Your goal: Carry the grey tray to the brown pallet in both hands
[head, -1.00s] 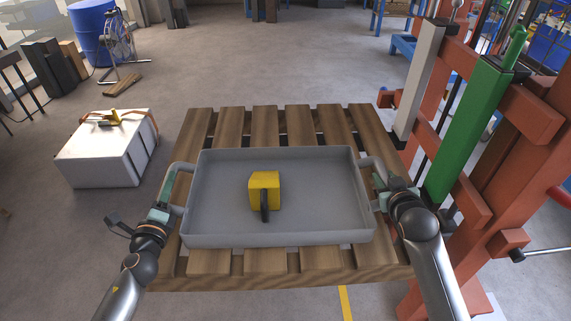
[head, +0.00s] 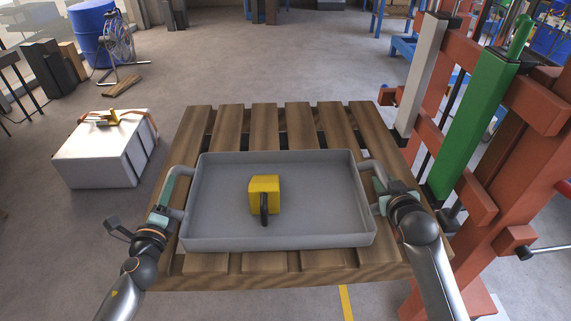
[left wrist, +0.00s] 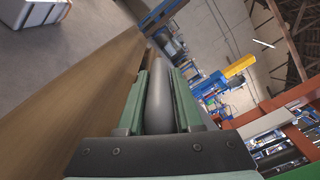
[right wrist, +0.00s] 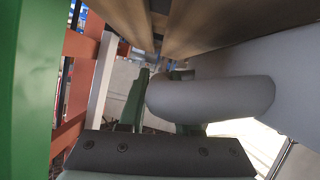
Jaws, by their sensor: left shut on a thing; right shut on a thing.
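The grey tray (head: 315,220) is level over the brown pallet (head: 235,125) in the head view; I cannot tell whether it touches the slats. A yellow block with a dark handle (head: 264,192) sits in the tray. My left gripper (head: 170,190) is shut on the tray's left handle, and the handle bar (left wrist: 158,100) lies between its fingers in the left wrist view. My right gripper (head: 380,186) is shut on the tray's right handle, which also shows as a thick grey bar (right wrist: 210,97) in the right wrist view, partly hiding the fingers.
A red frame with a green column (head: 472,125) stands close on the right, near my right arm. A white case (head: 105,150) stands on the floor at left. A blue drum (head: 92,30) and a fan (head: 120,45) are at the back left. The floor beyond the pallet is clear.

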